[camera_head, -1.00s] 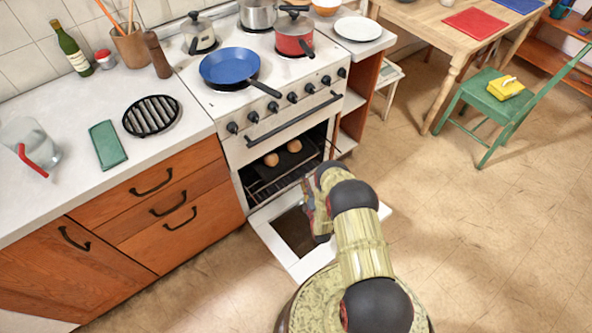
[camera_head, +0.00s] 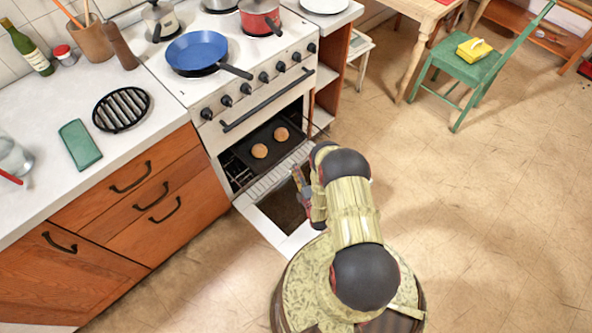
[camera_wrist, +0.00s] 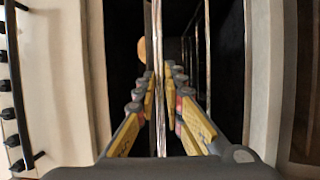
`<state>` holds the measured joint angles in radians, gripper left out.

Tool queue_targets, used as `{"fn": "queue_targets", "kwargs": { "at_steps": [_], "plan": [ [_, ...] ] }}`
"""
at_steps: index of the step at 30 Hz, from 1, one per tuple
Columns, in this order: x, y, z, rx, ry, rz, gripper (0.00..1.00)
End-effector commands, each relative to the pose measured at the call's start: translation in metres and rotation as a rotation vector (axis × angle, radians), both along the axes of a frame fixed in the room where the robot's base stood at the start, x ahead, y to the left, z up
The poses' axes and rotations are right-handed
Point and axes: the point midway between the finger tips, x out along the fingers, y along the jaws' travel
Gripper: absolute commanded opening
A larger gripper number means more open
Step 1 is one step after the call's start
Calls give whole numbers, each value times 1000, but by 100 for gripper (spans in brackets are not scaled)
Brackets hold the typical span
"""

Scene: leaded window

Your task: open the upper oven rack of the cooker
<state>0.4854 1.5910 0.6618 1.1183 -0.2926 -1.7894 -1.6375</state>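The white cooker (camera_head: 210,98) stands with its oven door (camera_head: 290,242) folded down. The upper oven rack (camera_head: 281,172) sticks partly out of the oven above the door. It carries a dark tray (camera_head: 268,140) with two round buns (camera_head: 260,151). My gripper (camera_head: 301,184) is at the rack's front, partly hidden by my arm. In the wrist view its fingers (camera_wrist: 165,76) stand apart on either side of a shiny rack bar (camera_wrist: 158,50). A dark gap shows between the bar and the right finger. A bun (camera_wrist: 141,50) shows just beyond the left fingertips.
A blue pan (camera_head: 197,50) and pots stand on the cooker top. A row of knobs and the oven handle (camera_head: 268,102) are above the opening. Wooden drawers (camera_head: 150,190) are to the left. The floor to the right is clear up to a green chair (camera_head: 478,72).

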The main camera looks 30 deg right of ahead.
Motion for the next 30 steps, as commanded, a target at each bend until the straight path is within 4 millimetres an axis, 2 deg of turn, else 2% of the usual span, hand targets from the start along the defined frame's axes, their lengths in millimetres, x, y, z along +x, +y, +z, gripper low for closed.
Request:
{"fn": "queue_targets", "kwargs": {
  "at_steps": [8,18,23,30],
  "plan": [
    [0,0,0,1,0,0,27],
    [-2,0,0,1,-1,0,27],
    [-21,4,-1,2,2,-1,27],
    [-57,11,-1,2,1,-3,27]
  ]
}}
